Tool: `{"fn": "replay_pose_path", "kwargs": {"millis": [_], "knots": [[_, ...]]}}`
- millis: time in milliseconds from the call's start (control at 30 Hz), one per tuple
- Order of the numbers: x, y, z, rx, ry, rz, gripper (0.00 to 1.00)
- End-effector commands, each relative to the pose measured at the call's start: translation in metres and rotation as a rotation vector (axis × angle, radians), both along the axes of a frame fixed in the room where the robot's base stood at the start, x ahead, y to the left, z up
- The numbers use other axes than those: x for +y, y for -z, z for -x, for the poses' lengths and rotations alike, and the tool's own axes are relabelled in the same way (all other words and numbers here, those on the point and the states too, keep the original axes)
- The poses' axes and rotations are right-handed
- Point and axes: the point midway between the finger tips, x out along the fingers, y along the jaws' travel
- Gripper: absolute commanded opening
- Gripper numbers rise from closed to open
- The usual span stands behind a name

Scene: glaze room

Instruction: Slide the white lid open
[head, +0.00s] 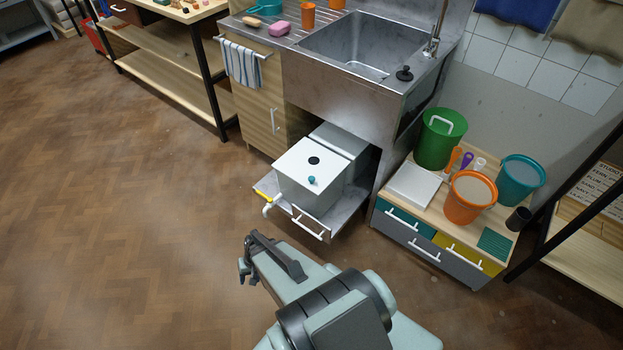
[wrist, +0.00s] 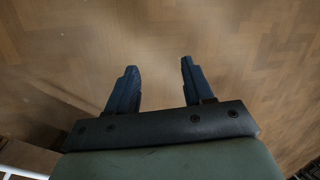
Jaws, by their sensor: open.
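The white lid (head: 308,166) lies on top of a light grey box under the sink. It has a dark round hole near its middle and a small teal knob (head: 312,180) towards its front. The box (head: 300,196) stands on a pulled-out metal tray (head: 328,219) with a white handle at the front. My gripper (head: 243,271) is in front of the box and to its left, well apart from the lid. In the wrist view my gripper (wrist: 158,72) is open and empty, with bare floor beyond its fingers. The lid is not visible in the wrist view.
A low drawer unit (head: 430,248) stands right of the box, holding a green bucket (head: 439,146), an orange bucket (head: 470,198) and a teal bucket (head: 520,178). The metal sink (head: 345,90) overhangs the back of the box. The wooden floor (head: 130,220) at left is clear.

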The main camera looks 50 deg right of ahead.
Motion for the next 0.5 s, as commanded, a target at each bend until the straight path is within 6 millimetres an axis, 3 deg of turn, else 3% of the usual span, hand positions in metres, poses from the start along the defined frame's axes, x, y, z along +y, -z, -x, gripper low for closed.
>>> {"fn": "replay_pose_path", "kwargs": {"millis": [33, 200, 400, 500], "knots": [[-0.009, 0.005, -0.021, -0.063, 0.041, 0.015, 0.52], [-0.049, 0.009, -0.088, -0.304, 0.206, 0.107, 0.52], [-0.104, -0.002, -0.145, -0.543, 0.391, 0.276, 0.52], [-0.134, -0.011, -0.161, -0.637, 0.483, 0.382, 0.52]]}}
